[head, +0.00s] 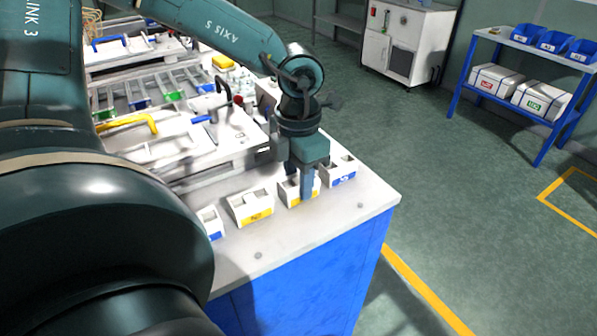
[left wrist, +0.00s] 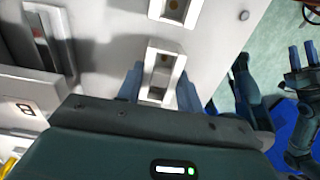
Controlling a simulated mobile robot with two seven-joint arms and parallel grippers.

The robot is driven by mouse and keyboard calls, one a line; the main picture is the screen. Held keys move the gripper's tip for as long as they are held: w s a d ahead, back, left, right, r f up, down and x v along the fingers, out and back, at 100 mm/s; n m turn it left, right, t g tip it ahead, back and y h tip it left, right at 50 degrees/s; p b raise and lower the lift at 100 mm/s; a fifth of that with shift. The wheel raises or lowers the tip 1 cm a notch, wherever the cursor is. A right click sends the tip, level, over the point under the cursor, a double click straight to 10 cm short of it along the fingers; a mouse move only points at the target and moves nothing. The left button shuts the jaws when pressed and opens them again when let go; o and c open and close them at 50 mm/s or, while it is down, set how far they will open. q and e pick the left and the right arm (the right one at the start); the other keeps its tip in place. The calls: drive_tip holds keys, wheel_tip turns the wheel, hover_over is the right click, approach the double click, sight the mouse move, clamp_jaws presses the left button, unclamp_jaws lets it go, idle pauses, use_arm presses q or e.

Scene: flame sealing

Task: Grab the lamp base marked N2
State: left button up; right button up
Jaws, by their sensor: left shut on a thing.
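Several small white blocks with coloured labels stand in a row along the table's front edge in the head view. My left gripper (head: 306,186) points down and is shut on the white block with a yellow label (head: 286,190), the second from the right. In the left wrist view, my left gripper's blue fingers (left wrist: 160,92) stand on both sides of this white block (left wrist: 164,62). Its label is partly hidden by a finger and its marking cannot be read surely. My right gripper (left wrist: 302,56) shows in the left wrist view, with its blue fingers apart and nothing between them.
Another yellow-labelled block (head: 249,204) stands left of the held one, and a blue-labelled block (head: 343,170) stands to its right. White fixtures with coloured handles (head: 150,95) fill the table behind. The table's front right corner (head: 365,205) is clear.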

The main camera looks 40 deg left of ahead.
use_arm(q)
drive_tip(key=shift+c, duration=1.1)
